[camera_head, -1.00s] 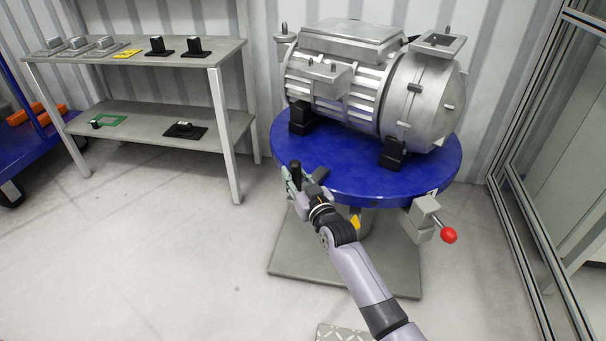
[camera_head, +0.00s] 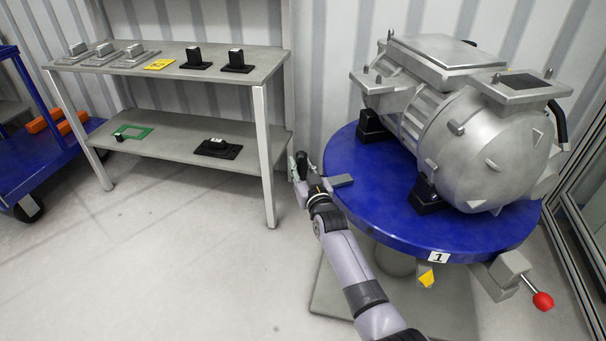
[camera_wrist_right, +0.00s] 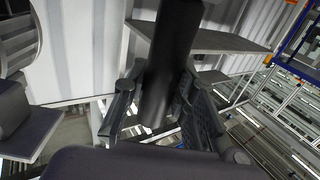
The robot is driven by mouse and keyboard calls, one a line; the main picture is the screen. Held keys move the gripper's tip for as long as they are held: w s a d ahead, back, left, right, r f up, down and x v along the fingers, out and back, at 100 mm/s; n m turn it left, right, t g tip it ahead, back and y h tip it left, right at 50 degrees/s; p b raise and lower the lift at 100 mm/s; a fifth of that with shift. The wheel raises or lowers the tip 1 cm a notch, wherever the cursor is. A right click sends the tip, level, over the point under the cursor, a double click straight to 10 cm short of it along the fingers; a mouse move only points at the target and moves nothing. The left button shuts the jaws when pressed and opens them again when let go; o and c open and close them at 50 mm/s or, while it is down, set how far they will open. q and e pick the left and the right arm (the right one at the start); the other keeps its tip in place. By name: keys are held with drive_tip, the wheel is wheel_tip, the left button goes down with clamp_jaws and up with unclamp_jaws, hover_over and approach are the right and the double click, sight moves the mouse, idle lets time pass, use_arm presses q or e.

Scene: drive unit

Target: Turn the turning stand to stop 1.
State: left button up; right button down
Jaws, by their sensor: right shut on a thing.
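The turning stand has a round blue top (camera_head: 390,221) on a grey pedestal and base plate. A white label "1" (camera_head: 438,257) is on its front rim, just above and slightly right of a yellow pointer (camera_head: 427,278). A grey latch with a red knob (camera_head: 543,301) sits below the rim at the right. My right gripper (camera_head: 299,167) is at the left edge of the top, shut on the stand's upright black handle (camera_head: 301,160). The handle also shows between the fingers in the right wrist view (camera_wrist_right: 165,70). My left gripper is out of view.
A silver drive unit (camera_head: 480,140) stands on black blocks on the blue top. A grey shelf table (camera_head: 190,78) with small parts stands close to the left of the gripper. A blue cart (camera_head: 50,165) is at far left, and a glazed frame is at right.

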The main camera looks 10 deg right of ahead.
drive_tip(key=shift+w+a+f+h, duration=0.2)
drive_tip(key=shift+w+h, duration=0.1)
drive_tip(key=shift+w, duration=0.3)
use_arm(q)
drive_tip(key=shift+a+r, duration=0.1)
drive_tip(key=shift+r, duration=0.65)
use_arm(e)
drive_tip(key=shift+w+r+m, duration=0.1)
drive_tip(key=shift+r+m, duration=0.2)
drive_tip(key=shift+r, duration=0.05)
drive_tip(key=shift+d+r, duration=0.1)
drive_tip(key=c, duration=1.7)
unclamp_jaws()
drive_tip(key=shift+w, duration=0.15)
drive_tip(key=shift+o, duration=0.8)
drive_tip(key=shift+w+f, duration=0.15)
drive_tip(key=shift+f, duration=0.1)
drive_tip(key=shift+o, duration=1.2)
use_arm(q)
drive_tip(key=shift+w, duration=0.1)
use_arm(e)
drive_tip(key=shift+s, duration=0.2)
